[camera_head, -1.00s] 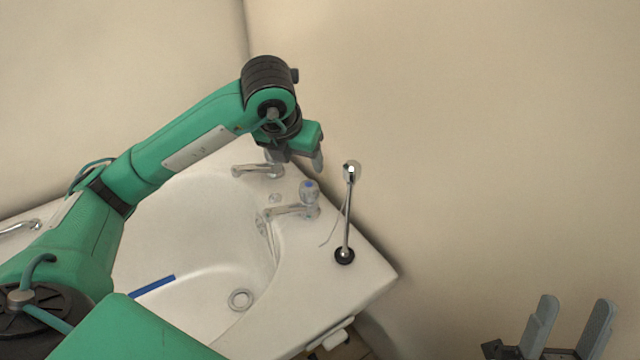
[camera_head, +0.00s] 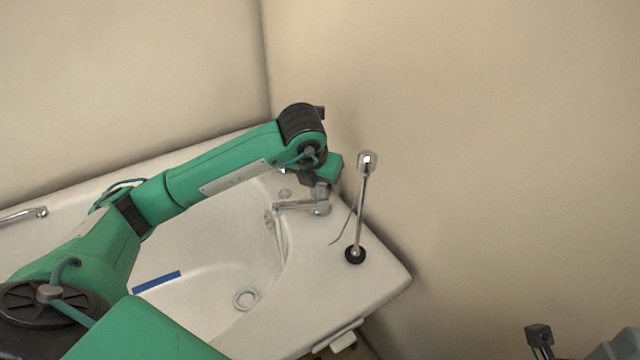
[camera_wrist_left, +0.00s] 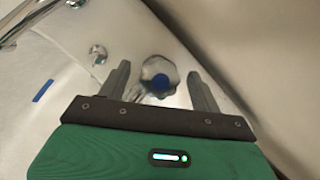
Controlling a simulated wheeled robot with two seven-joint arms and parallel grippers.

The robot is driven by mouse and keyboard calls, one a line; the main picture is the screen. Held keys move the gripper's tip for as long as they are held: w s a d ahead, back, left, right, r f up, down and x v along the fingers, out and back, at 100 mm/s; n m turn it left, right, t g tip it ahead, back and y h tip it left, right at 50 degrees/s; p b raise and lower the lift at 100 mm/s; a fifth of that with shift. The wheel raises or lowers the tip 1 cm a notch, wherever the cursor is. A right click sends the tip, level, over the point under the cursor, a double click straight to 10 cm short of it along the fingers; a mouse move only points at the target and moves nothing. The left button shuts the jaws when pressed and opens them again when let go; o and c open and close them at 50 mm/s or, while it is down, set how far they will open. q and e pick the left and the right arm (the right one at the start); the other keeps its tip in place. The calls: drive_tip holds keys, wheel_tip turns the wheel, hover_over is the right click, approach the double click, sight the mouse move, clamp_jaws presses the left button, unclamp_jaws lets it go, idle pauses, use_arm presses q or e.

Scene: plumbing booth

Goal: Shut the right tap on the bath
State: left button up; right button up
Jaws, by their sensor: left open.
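The right tap (camera_head: 300,206) is chrome and stands on the bath corner, its spout pointing left over the basin. Its clear knob with a blue cap (camera_wrist_left: 160,82) shows in the left wrist view. In the head view the knob is mostly hidden by my left gripper (camera_head: 325,187), which is directly above it. In the left wrist view my left gripper (camera_wrist_left: 158,70) is open, with one finger on each side of the knob. I cannot tell whether the fingers touch it. My right gripper (camera_head: 540,338) is only partly in view at the bottom right.
A chrome shower handset (camera_head: 367,162) stands just right of the tap. Beige walls rise behind. My left arm hides the other tap.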

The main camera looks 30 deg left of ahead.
use_arm(q)
drive_tip(key=shift+f, duration=0.1)
drive_tip(key=c, duration=1)
